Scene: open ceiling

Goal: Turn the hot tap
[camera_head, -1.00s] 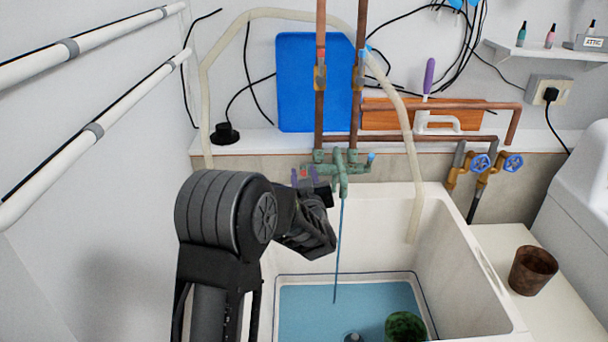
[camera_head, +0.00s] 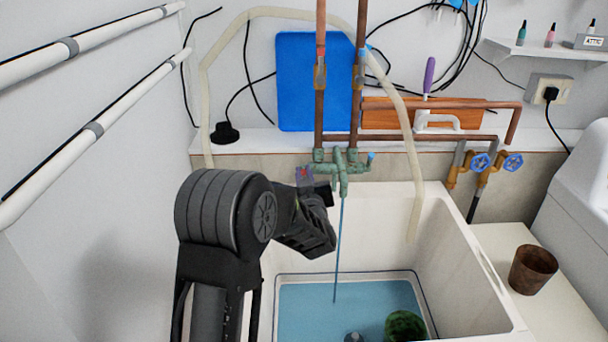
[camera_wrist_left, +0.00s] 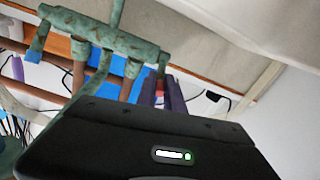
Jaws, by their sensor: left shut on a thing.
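The green, weathered tap (camera_head: 342,178) is fixed above the white sink, with a thin blue stream below its spout. Its hot tap handle, with a red mark (camera_head: 304,173), is at the left end, between the fingers of my left gripper (camera_head: 306,177). The gripper is shut on it, and the fingers and wrist hide most of the handle. In the left wrist view the tap body (camera_wrist_left: 105,35) crosses the upper left, and red (camera_wrist_left: 161,84) shows between the purple-grey fingers. The blue-marked cold end (camera_head: 371,158) is free at the right. My right gripper is not in view.
The white sink (camera_head: 440,250) holds blue water and a dark green round thing (camera_head: 405,326). Copper pipes (camera_head: 320,105) rise behind the tap, and a pale hose (camera_head: 411,150) hangs beside it. Blue-wheeled valves (camera_head: 481,162) and a brown pot (camera_head: 532,269) are at right.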

